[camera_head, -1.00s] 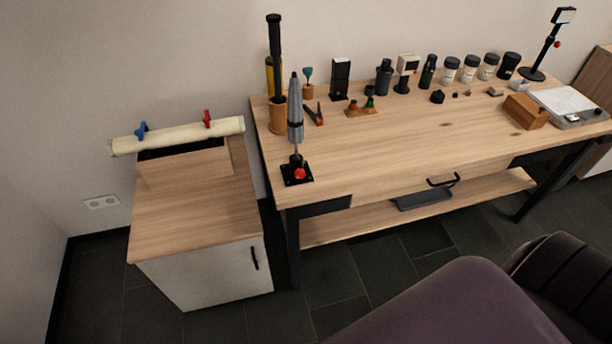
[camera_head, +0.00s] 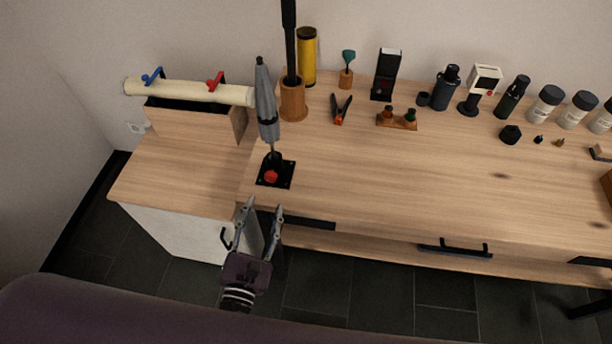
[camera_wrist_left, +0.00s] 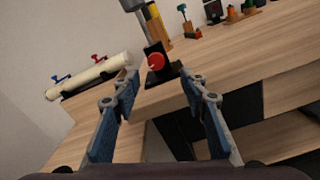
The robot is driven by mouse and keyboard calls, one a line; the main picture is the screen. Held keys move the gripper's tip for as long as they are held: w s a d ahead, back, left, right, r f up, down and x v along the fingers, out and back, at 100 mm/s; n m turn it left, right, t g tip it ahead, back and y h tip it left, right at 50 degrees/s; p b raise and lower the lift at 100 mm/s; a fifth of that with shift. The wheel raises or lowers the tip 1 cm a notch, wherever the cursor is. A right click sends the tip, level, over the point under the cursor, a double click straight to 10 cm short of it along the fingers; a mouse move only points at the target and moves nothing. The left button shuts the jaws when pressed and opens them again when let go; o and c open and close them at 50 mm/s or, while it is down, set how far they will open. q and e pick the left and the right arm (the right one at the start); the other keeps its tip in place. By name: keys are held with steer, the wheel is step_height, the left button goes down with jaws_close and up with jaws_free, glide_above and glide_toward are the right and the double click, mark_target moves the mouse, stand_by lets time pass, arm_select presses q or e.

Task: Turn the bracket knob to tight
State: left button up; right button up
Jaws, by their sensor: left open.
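The bracket is a small black mount (camera_head: 277,173) on the table's front left corner, with a red knob (camera_head: 270,176) on its front side. A closed grey umbrella (camera_head: 266,100) stands upright in the bracket. My left gripper (camera_head: 263,205) is open and empty in front of the table edge, just below and apart from the knob. In the left wrist view the red knob (camera_wrist_left: 155,62) shows beyond and between the two open fingers (camera_wrist_left: 158,85). My right gripper is in neither view.
A wooden cup (camera_head: 293,101), orange-handled pliers (camera_head: 340,110) and a small wooden stand (camera_head: 397,121) are behind the bracket. A cabinet (camera_head: 170,170) with a box and cream roll (camera_head: 190,91) adjoins at left. The tabletop right of the bracket (camera_head: 400,180) is clear.

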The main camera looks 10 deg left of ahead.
mark_target(270, 180)
arm_select(q)
steer(key=w, duration=0.1)
steer(key=w+p, duration=0.1)
steer(key=w, duration=0.2)
steer(key=shift+w+a+r, duration=0.2)
steer(key=shift+a+r, duration=0.1)
steer(key=shift+r, duration=0.05)
steer(key=shift+w+d+f+p, duration=0.15)
steer(key=shift+w+p, duration=0.25)
steer(key=shift+w, duration=1.15)
steer(key=c, duration=1)
jaws_close()
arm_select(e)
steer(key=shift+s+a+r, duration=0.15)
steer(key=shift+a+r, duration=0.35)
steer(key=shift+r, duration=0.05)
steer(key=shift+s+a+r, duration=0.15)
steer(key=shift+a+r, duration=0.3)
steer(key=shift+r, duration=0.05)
